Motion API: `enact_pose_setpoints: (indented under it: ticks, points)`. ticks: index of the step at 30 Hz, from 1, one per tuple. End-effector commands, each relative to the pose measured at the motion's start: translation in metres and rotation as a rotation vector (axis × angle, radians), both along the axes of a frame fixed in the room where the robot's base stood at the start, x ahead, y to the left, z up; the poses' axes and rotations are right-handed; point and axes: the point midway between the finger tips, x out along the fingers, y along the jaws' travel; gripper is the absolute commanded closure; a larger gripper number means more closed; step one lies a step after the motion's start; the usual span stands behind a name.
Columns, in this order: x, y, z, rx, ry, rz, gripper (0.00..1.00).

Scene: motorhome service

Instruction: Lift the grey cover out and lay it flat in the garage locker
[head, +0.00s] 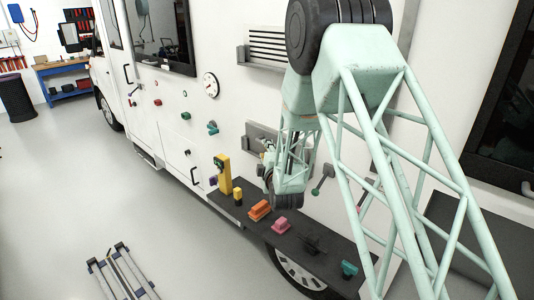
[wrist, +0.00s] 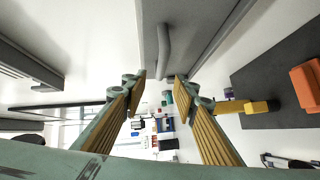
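A grey panel (wrist: 184,20) with a bar handle (wrist: 164,48) fills the top middle of the wrist view; it looks like the grey cover. In the head view a grey plate (head: 262,133) on the motorhome's white side, partly hidden by my arm, is probably the same cover. My gripper (wrist: 160,78) is open, its two yellow ribbed fingers apart with nothing held between them. The handle's lower end lies in line with the gap between the fingertips; I cannot tell whether they touch it. In the head view my wrist hides the fingers. I cannot make out the garage locker for certain.
A dark shelf (head: 327,252) below my gripper carries a yellow post (head: 223,174), an orange block (head: 260,210), a pink block (head: 281,226) and other small parts. A louvred vent (head: 280,48) sits above. The grey floor (head: 80,200) is mostly open, with a folded frame (head: 122,272) in front.

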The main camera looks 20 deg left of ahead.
Motion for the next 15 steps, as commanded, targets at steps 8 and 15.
enact_pose_setpoints:
  ticks: [8,15]
  points:
    - [0.029,0.017,-0.004,0.0,0.001,0.0,0.73]
    - [0.053,0.032,-0.008,0.0,0.0,0.0,0.73]
